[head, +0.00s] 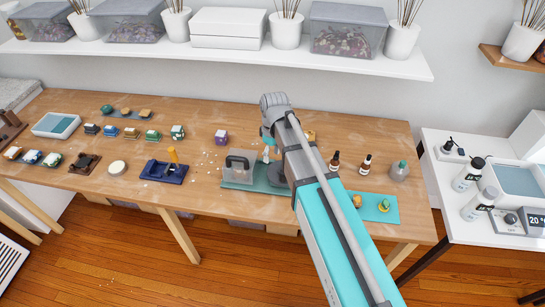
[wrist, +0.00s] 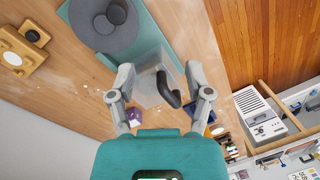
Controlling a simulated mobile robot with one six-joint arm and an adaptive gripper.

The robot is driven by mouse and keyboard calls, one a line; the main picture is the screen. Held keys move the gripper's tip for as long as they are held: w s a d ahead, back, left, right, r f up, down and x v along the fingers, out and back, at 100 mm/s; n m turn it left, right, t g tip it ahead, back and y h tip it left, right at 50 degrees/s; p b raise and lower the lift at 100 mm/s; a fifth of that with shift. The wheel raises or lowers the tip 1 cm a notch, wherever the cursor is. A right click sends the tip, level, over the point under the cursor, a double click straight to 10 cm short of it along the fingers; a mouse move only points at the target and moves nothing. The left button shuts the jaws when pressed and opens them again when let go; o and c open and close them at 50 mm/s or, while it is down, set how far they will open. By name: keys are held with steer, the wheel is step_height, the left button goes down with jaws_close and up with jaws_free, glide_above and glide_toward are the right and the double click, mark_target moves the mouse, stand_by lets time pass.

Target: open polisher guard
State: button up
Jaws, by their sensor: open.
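The polisher guard (head: 241,168) is a see-through grey box with a dark handle, on the left part of a teal base (head: 262,185) on the wooden table. In the wrist view the clear guard (wrist: 148,88) and its black curved handle (wrist: 168,92) lie ahead of my gripper (wrist: 161,72). My gripper is open, its two fingers spread either side of the handle in the picture. I cannot tell whether they touch it. The polisher's round grey wheel (wrist: 104,28) is beside the guard. My arm hides part of the polisher in the head view.
A purple block (head: 221,138) stands behind the guard. A dark blue tray (head: 165,172) is to its left. Brown dropper bottles (head: 334,160) stand right of my arm. A white shelf (head: 300,52) runs above the table's back.

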steer(key=shift+c, duration=0.3)
steer(key=shift+s+d, duration=0.1)
steer(key=shift+d, duration=0.2)
steer(key=c, duration=0.4)
steer(key=shift+s+d+f+m, duration=0.15)
steer(key=shift+d+m, duration=0.35)
steer(key=shift+d, duration=0.65)
jaws_close()
steer(key=s+d+m, duration=0.4)
steer(key=d+m, duration=0.1)
steer(key=d, duration=0.5)
steer(key=s+d+m+t+b, duration=0.1)
steer(key=s+d+m, duration=0.3)
steer(key=d, duration=0.6)
steer(key=shift+d+f+m+t, duration=0.3)
steer(key=shift+d+f+m, duration=0.15)
steer(key=shift+m, duration=0.35)
steer(key=shift+a, duration=0.15)
